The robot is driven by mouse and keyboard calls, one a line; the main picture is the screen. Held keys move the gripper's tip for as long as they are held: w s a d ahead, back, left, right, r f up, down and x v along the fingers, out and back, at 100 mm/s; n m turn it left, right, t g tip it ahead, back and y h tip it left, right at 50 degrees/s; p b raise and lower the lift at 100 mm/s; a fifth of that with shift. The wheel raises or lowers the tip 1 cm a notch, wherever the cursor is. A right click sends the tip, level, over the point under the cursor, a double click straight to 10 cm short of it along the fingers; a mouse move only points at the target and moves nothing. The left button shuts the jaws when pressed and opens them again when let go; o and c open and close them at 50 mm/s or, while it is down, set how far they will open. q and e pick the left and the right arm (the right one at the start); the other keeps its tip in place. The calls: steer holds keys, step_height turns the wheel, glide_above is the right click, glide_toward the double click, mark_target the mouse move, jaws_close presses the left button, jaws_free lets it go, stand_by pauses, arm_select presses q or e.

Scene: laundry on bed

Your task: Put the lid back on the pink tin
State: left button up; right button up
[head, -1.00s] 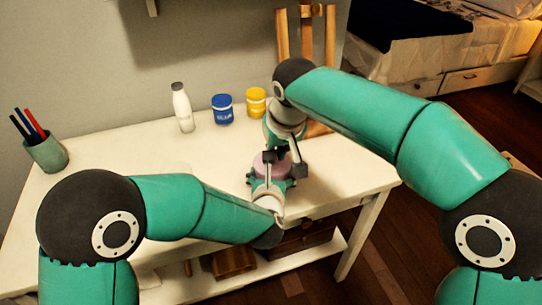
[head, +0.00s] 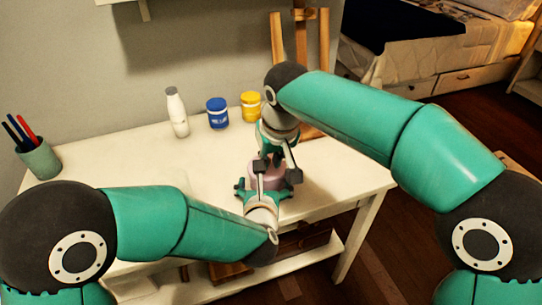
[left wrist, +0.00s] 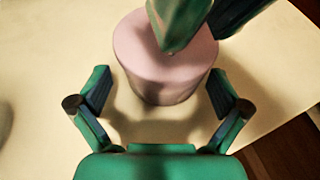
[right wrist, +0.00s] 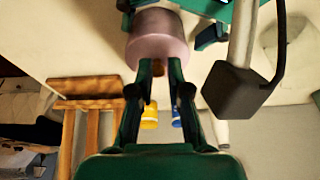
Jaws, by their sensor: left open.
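The pink tin (head: 266,178) stands upright near the table's front right. Its pale pink lid (right wrist: 157,49) shows at its top in the right wrist view. A small brown knob (right wrist: 158,68) on the lid sits between the fingertips of my right gripper (right wrist: 160,72), which is shut on it from above. The lid is on or very close to the tin; I cannot tell if it is fully seated. My left gripper (left wrist: 160,88) is open, its fingers spread on the near side of the tin and apart from it. The right fingers hide part of the lid's top in the left wrist view.
The white table (head: 110,160) carries a white bottle (head: 177,112), a blue jar (head: 217,113) and a yellow jar (head: 251,106) at the back. A green pen cup (head: 39,159) stands at the left. A wooden easel (head: 310,45) rises behind. The table's middle left is clear.

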mark_target(268, 172)
arm_select(q)
steer(key=v, duration=0.8)
steer(key=shift+s+d, duration=0.25)
steer(key=shift+s, duration=0.15)
arm_select(e)
steer(key=shift+w, duration=0.2)
steer(key=shift+f, duration=0.2)
arm_select(q)
steer(key=shift+f+b, duration=0.55)
steer(key=shift+b, duration=0.05)
arm_select(e)
steer(key=shift+x, duration=1.7)
arm_select(q)
step_height(268, 172, up, 4)
steer(key=p, duration=0.3)
steer(key=shift+f+p, duration=0.2)
steer(key=shift+p, duration=0.1)
arm_select(e)
steer(key=v, duration=0.5)
steer(key=shift+r, duration=0.2)
arm_select(q)
steer(key=shift+r, duration=0.2)
arm_select(e)
steer(key=shift+s+r, duration=0.15)
steer(key=shift+r, duration=0.2)
